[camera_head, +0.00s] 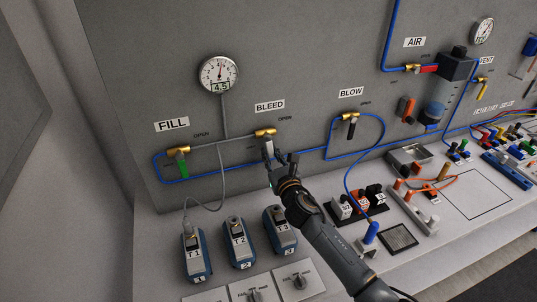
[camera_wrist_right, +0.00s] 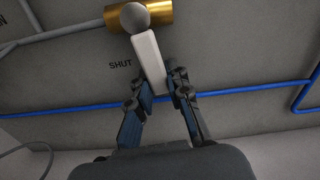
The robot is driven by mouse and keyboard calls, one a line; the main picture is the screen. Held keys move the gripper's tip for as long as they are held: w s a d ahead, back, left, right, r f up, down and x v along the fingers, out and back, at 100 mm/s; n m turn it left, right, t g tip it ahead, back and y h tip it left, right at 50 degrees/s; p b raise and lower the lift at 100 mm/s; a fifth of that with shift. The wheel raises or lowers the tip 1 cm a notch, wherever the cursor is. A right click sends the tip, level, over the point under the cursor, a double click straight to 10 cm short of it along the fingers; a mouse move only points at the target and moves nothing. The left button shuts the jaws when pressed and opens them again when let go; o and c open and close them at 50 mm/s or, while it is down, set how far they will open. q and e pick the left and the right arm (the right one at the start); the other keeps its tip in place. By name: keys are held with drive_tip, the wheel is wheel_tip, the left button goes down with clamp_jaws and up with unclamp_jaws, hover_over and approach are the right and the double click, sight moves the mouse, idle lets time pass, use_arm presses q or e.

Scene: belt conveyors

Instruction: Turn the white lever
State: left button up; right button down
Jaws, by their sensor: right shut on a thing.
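The white lever (camera_head: 268,147) belongs to the brass valve (camera_head: 265,133) under the BLEED label on the grey panel. It hangs downward from the valve, slightly tilted. My right gripper (camera_head: 280,161) is at the lower end of the lever. In the right wrist view the white lever (camera_wrist_right: 150,58) runs from the brass valve body (camera_wrist_right: 155,14) down between the two fingers of my right gripper (camera_wrist_right: 161,84), which is shut on it. The word SHUT is printed left of the lever there. My left gripper is not in view.
The FILL valve has a green lever (camera_head: 182,168) and the BLOW valve a black lever (camera_head: 351,130). A gauge (camera_head: 219,74) is above. Blue tubing (camera_head: 300,151) runs behind my gripper. Several blue-grey testers, including T2 (camera_head: 237,243), stand on the bench below.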

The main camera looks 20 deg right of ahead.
sight(275, 142)
drive_tip(key=shift+w+d+r+n+p, duration=0.1)
drive_tip(key=shift+d+r+n+p, duration=0.1)
drive_tip(key=shift+d+n+p, duration=0.5)
drive_tip(key=shift+s+d+r+n+p, duration=0.1)
drive_tip(key=shift+d+r+n+p, duration=0.15)
drive_tip(key=shift+n, duration=0.8)
drive_tip(key=shift+w+d+r+n+p, duration=0.15)
drive_tip(key=shift+d+n+p, duration=0.35)
drive_tip(key=shift+n, duration=0.35)
drive_tip(key=c, duration=1.2)
unclamp_jaws()
drive_tip(key=shift+s, duration=0.2)
drive_tip(key=s, duration=1.1)
drive_tip(key=shift+s+d, duration=0.2)
drive_tip(key=shift+s, duration=0.2)
